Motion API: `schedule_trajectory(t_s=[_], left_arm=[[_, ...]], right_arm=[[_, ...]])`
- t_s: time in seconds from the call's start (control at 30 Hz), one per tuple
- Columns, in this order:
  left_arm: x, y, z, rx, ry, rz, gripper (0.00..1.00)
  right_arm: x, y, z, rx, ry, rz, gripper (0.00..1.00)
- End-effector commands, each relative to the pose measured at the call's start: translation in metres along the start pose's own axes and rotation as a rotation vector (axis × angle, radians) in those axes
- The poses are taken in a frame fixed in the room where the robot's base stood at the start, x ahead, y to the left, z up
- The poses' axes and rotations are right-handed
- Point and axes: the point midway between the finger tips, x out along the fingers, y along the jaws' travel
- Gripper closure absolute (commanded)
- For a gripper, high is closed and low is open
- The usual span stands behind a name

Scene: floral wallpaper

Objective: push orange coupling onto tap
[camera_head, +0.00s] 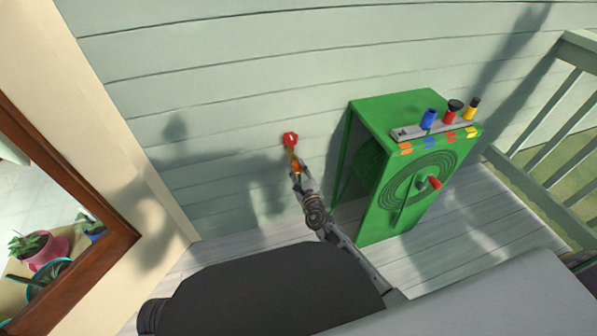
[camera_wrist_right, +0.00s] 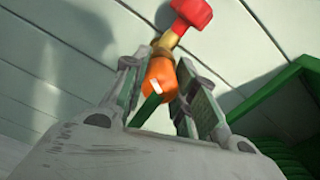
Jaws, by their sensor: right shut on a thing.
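The tap has a red handle (camera_head: 290,139) and a brass body, and sits on the wall. In the right wrist view its brass spout (camera_wrist_right: 166,42) points down toward my gripper. My right gripper (camera_head: 297,174) is just below the tap, shut on the orange coupling (camera_wrist_right: 160,76). The coupling's far end meets or overlaps the spout's end in the picture; I cannot tell how far it is on. A short piece of green hose (camera_wrist_right: 146,110) shows at the coupling's near end. My left gripper is out of view.
A green hose-reel cabinet (camera_head: 383,220) with a red crank knob (camera_head: 435,183) stands right of my arm. Blue, black-and-red and yellow nozzles stand on its top rack (camera_head: 405,134). A railing (camera_head: 545,140) is at far right, a window with potted plants (camera_head: 42,250) at left.

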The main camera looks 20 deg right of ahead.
Motion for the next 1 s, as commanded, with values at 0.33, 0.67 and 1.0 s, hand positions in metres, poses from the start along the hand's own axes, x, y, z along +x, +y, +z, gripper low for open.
schedule_trajectory(t_s=[0.33, 0.67, 1.0], left_arm=[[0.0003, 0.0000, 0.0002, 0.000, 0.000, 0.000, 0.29], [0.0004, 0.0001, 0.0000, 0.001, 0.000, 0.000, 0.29], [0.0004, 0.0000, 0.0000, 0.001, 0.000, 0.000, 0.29]], right_arm=[[0.0028, 0.0001, 0.0002, 0.000, 0.000, 0.000, 0.54], [0.0026, 0.0002, -0.0002, 0.000, 0.000, 0.000, 0.47], [-0.0060, 0.0001, -0.0008, 0.000, 0.001, 0.000, 0.47]])
